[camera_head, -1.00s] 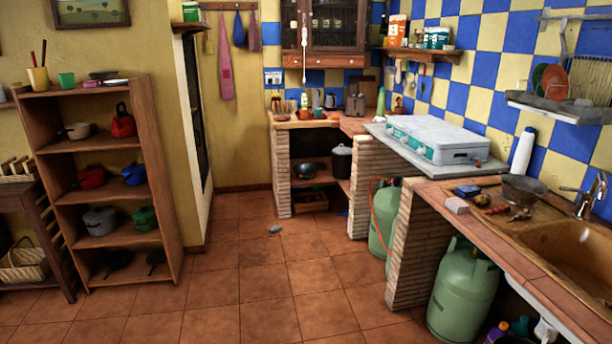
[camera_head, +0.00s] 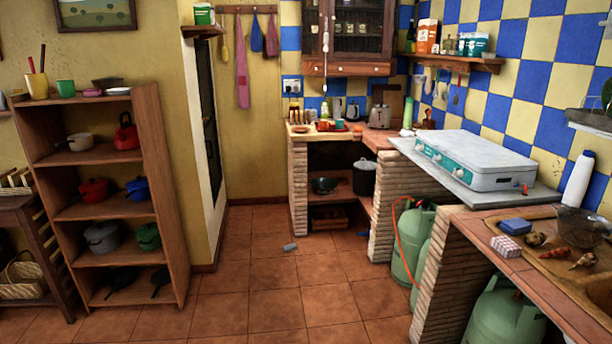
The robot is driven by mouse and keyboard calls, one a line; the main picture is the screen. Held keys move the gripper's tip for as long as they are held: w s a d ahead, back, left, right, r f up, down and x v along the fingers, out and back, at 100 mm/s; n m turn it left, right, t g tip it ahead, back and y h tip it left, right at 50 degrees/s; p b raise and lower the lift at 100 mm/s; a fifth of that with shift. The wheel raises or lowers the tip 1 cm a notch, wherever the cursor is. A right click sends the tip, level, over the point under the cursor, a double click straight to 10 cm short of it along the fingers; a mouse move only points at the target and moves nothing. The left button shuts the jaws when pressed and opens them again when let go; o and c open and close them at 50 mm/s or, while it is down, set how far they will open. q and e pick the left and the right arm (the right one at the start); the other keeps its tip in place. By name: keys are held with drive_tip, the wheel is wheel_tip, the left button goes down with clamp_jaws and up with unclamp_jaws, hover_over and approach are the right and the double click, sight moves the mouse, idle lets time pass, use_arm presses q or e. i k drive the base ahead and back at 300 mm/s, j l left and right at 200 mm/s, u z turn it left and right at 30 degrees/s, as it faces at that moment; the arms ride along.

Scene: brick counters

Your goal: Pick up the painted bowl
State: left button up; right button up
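I cannot tell for sure which bowl is the painted one. A dark bowl (camera_head: 323,185) sits on the shelf under the far brick counter. A greyish bowl (camera_head: 582,227) stands on the right counter near the right edge of the view. A small dark bowl (camera_head: 107,84) is on top of the wooden shelf unit at the left. Any painted pattern is too small to make out. Neither of my grippers is in view.
The tiled floor (camera_head: 270,295) is mostly clear, with a small grey object (camera_head: 289,246) lying on it. A wooden shelf unit (camera_head: 160,175) with pots stands left. Brick counters, a stove (camera_head: 475,158) and green gas bottles (camera_head: 412,240) line the right side.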

sight(323, 186)
drive_tip(key=i+z, duration=0.1)
drive_tip(key=i, duration=1.8)
